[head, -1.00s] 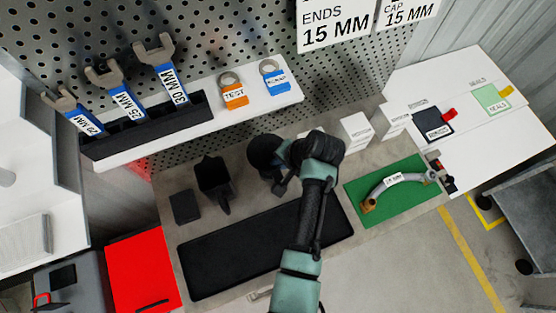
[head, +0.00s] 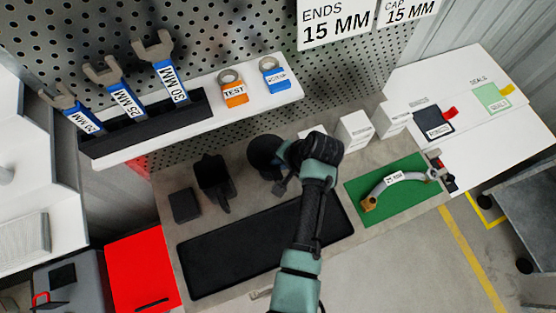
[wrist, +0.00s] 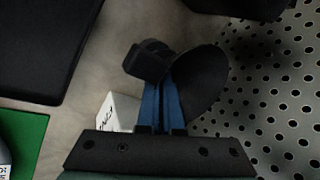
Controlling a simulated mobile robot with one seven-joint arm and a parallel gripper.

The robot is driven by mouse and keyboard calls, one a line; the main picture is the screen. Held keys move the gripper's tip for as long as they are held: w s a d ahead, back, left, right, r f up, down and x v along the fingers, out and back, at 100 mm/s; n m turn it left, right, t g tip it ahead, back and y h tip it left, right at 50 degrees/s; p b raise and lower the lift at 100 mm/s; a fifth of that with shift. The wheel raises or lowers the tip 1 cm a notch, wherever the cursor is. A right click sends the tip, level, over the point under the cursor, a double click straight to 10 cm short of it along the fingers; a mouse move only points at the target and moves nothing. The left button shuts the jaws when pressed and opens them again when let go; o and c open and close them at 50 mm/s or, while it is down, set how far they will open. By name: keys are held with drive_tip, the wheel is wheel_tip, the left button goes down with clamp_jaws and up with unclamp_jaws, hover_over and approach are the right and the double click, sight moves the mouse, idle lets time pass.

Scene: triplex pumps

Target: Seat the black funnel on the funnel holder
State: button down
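The black funnel (head: 263,152) shows in the head view as a dark round cone just left of my gripper (head: 284,168), partly hidden by my wrist. In the wrist view the funnel (wrist: 203,82) lies beside and beyond the blue fingers of my gripper (wrist: 166,88), its wide side towards the perforated panel. The fingers are close together, and a small black block (wrist: 147,63) shows at their tips. They appear shut on the funnel; the exact contact is hidden. I cannot surely pick out the funnel holder; a low black block (head: 184,206) stands at the bench's left.
A black jug-like container (head: 213,182) stands left of the funnel. A black mat (head: 235,255) lies in front. White boxes (head: 354,130) and a green mat (head: 370,207) with a curved hose are right. A shelf (head: 190,133) with wrenches and the pegboard (head: 230,40) are behind.

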drive_tip(key=shift+f+b, duration=0.9)
drive_tip(key=shift+f, duration=0.5)
drive_tip(key=c, duration=1)
unclamp_jaws()
drive_tip(key=v, duration=1.3)
drive_tip(key=shift+b, duration=0.45)
